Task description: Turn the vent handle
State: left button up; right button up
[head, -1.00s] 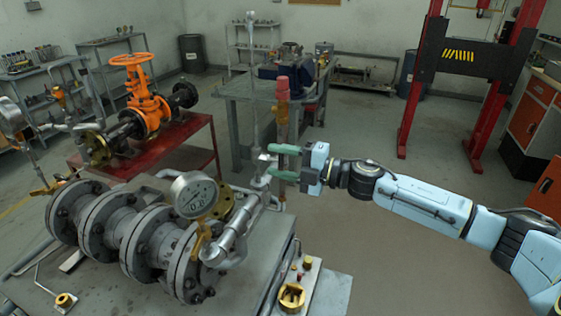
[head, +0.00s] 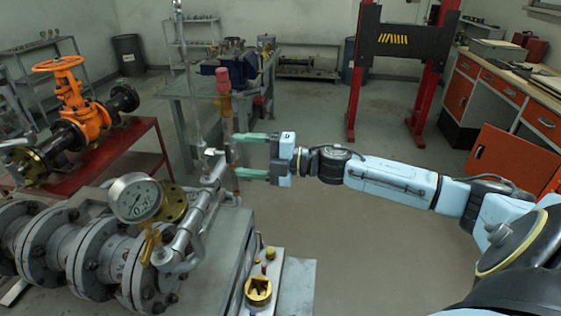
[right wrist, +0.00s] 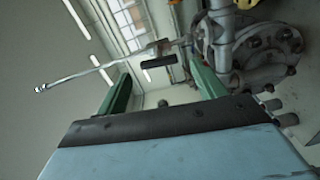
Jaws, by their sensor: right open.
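A slim silver vent rod (head: 186,75) stands upright from the pipework, with a small light-coloured fitting (head: 212,152) near its foot. In the right wrist view the rod (right wrist: 95,72) runs out to a ball end, and a short dark handle (right wrist: 158,61) sits at its valve, ahead of and between the fingers. My right gripper (head: 237,155) is open, its green fingers one above the other, pointing left at the fitting. It also shows in the right wrist view (right wrist: 160,76). I see nothing held, and no clear contact. My left gripper is out of view.
A red-capped pipe (head: 224,85) stands by my fingertips. A pressure gauge (head: 136,198) and flanged grey piping (head: 95,245) are at the lower left. An orange valve (head: 85,100) stands on a red table. The floor right of the bench is open.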

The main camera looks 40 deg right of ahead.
jog(key=v, duration=0.9)
jog(key=shift+b, duration=0.4)
